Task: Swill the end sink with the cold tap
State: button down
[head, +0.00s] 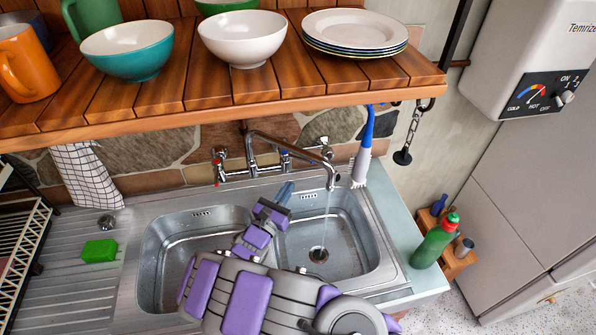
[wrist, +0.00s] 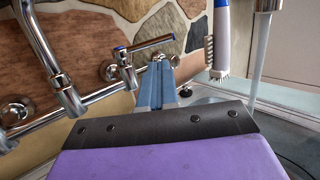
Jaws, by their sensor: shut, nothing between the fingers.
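The right-hand sink basin (head: 345,255) is at the end of the steel unit. The swivel spout (head: 322,163) hangs over it, and a thin stream of water (head: 324,218) falls from it towards the drain; the stream also shows in the wrist view (wrist: 260,55). The blue-marked cold tap (head: 286,158) is on the wall fitting, and its lever (wrist: 146,43) shows in the wrist view. My gripper (head: 284,192) is shut and empty, below and in front of the cold tap. Its blue fingers (wrist: 156,86) appear just below the lever, seemingly apart from it.
The red-marked hot tap (head: 217,165) is to the left. A blue-and-white brush (head: 364,150) hangs right of the spout. A wooden shelf (head: 270,112) with bowls and plates overhangs the sink. A green bottle (head: 436,242) stands right; a green sponge (head: 99,251) lies on the drainer.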

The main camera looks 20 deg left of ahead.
jog(key=x, duration=0.8)
jog(key=shift+b, duration=0.3)
jog(key=shift+d, duration=0.2)
jog(key=shift+b+x, duration=0.4)
jog(key=shift+x, duration=0.4)
jog(key=shift+f, duration=0.15)
